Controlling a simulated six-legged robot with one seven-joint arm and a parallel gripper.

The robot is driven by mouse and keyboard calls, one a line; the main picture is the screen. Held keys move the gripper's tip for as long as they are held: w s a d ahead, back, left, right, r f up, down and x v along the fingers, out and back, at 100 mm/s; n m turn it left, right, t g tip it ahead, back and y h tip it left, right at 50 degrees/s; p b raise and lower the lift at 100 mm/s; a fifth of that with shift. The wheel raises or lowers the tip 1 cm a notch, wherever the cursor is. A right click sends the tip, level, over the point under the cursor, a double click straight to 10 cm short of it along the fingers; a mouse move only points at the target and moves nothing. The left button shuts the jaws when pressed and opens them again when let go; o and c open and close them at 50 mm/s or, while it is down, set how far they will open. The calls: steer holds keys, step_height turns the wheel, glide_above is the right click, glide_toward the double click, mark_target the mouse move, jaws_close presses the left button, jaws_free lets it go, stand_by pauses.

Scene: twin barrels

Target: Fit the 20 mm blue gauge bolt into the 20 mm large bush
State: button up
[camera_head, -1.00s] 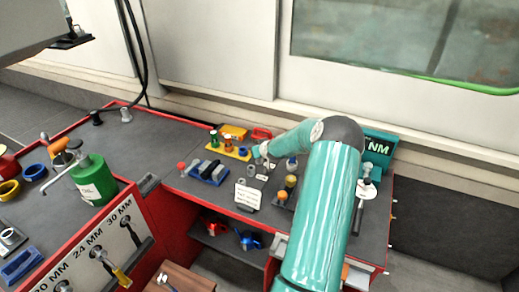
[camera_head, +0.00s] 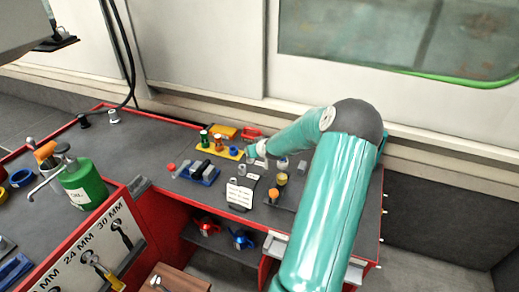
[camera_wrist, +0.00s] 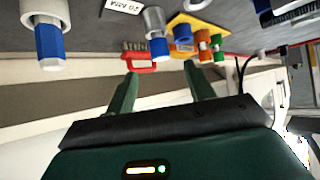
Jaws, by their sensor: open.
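In the wrist view a blue hex-shaped piece with a pale metal collar (camera_wrist: 49,42) stands at the upper left; it looks like the blue gauge bolt, but its size is not readable. A silver cylinder (camera_wrist: 153,19) with a blue piece (camera_wrist: 160,48) against its end is at upper middle; whether this is the large bush I cannot tell. My gripper (camera_wrist: 159,84) is open and empty, its two green fingers apart from both. In the head view my gripper (camera_head: 255,153) is small above the bench, near a grey cylinder (camera_head: 242,170) and a blue-topped piece (camera_head: 283,163).
A yellow rack (camera_head: 207,150) holds green, orange and blue pieces behind my gripper. A red item (camera_head: 252,134) lies beside it. The bench's back left is mostly clear.

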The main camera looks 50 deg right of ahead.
steer(key=v, duration=0.5)
steer(key=shift+s+r, duration=0.15)
steer(key=shift+a, duration=0.15)
steer(key=a+r+n+g, duration=0.1)
steer(key=a+r, duration=0.3)
steer(key=a, duration=0.5)
steer(key=w+a+r+n+g+y, duration=0.1)
steer(key=a+r+n, duration=0.1)
steer(key=a+r, duration=0.5)
steer(key=a+r+n+g, duration=0.1)
steer(key=a+r, duration=0.1)
steer(key=a, duration=1)
steer(key=s+a+r+n+y, duration=0.1)
steer(key=s+a+r+y, duration=0.1)
steer(key=s+a, duration=0.6)
steer(key=s+a+r+y, duration=0.2)
steer(key=s+a+r, duration=0.3)
steer(key=s+a, duration=0.4)
steer(key=a, duration=0.4)
steer(key=shift+r+n+g, duration=0.3)
steer(key=shift+n, duration=0.1)
